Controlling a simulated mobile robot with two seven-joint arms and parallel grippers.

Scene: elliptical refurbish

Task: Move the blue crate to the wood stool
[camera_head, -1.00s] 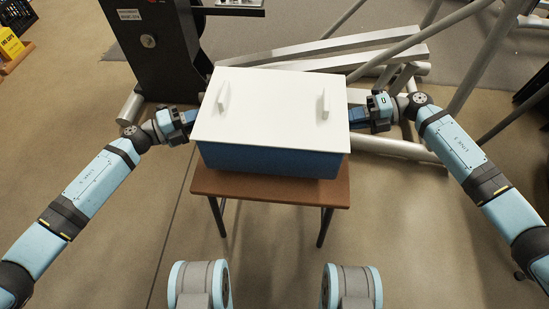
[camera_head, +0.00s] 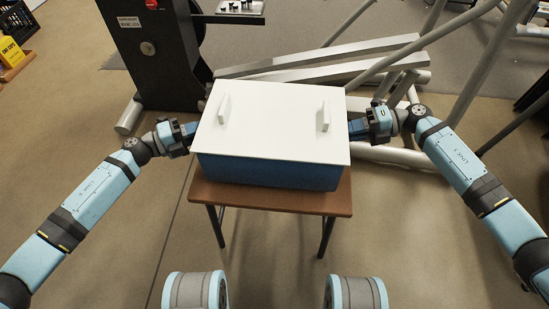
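The blue crate (camera_head: 268,173) has a flat white lid with two upright white handles. It sits on the brown wood-topped stool (camera_head: 270,201), or just above it; I cannot tell which. The stool has dark legs and its front edge shows below the crate. My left gripper (camera_head: 191,131) is at the crate's left side, and my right gripper (camera_head: 357,128) is at its right side, both just below lid level. Blue parts lie between each gripper and the crate. The fingertips are hidden or too small to tell whether they are closed on anything.
A black machine (camera_head: 152,50) stands behind on the left. Grey metal beams (camera_head: 330,64) and tubes lie close behind and to the right of the crate. A yellow sign (camera_head: 11,50) is at the far left. Floor (camera_head: 270,250) in front of the stool is clear.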

